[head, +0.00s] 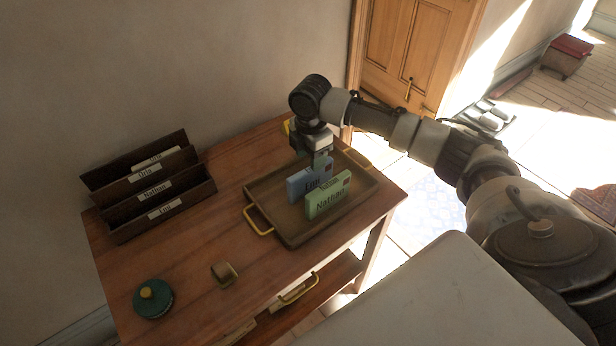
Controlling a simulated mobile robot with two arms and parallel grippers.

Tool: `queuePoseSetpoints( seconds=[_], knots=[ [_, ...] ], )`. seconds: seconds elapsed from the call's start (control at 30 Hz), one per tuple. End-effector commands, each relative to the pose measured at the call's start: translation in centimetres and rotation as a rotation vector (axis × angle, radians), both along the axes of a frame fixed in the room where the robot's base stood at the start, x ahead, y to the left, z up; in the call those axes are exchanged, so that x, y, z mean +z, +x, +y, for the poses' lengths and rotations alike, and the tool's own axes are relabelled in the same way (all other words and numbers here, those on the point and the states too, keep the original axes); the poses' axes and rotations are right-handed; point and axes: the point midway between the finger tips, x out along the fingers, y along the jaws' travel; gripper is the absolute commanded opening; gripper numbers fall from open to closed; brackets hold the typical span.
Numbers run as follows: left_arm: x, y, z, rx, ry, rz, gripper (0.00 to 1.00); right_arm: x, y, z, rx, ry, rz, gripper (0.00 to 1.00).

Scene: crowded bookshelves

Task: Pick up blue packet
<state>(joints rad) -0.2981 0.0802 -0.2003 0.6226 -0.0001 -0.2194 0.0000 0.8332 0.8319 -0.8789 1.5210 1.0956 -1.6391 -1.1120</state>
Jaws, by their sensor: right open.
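The blue packet (306,182), with a name on it that looks like "Emi", stands upright in a wooden tray (289,238) with yellow handles. A green packet (328,199) marked "Nathan" stands right in front of it in the same tray. My right gripper (321,160) points down just above and behind the blue packet's upper right part. It is open; its fingertips are partly hidden, and I cannot tell whether they touch the packet. My left gripper is not in view.
A dark wooden sorter (118,222) with several name-labelled slots stands at the table's back left. A green round object with a yellow knob (153,298) and a small tan ring-like item (224,273) lie at the front left. The wooden table (190,262) is bare between them.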

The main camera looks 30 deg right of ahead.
Motion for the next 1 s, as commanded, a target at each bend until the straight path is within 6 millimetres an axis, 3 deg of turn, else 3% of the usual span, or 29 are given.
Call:
queuePoseSetpoints(
  seconds=[0.2,0.53,0.87,1.0],
  knots=[
    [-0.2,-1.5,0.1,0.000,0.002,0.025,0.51,-2.1,0.0,0.0,-0.001,0.001,0.000,0.51],
    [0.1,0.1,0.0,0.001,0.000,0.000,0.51,-6.5,-0.3,0.2,0.000,0.001,0.000,0.51],
    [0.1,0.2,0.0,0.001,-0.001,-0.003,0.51,-7.3,-0.3,0.2,0.000,0.000,-0.002,0.51],
    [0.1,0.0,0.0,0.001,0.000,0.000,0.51,-7.2,-0.3,0.2,0.000,0.000,-0.002,0.31]
  ],
)
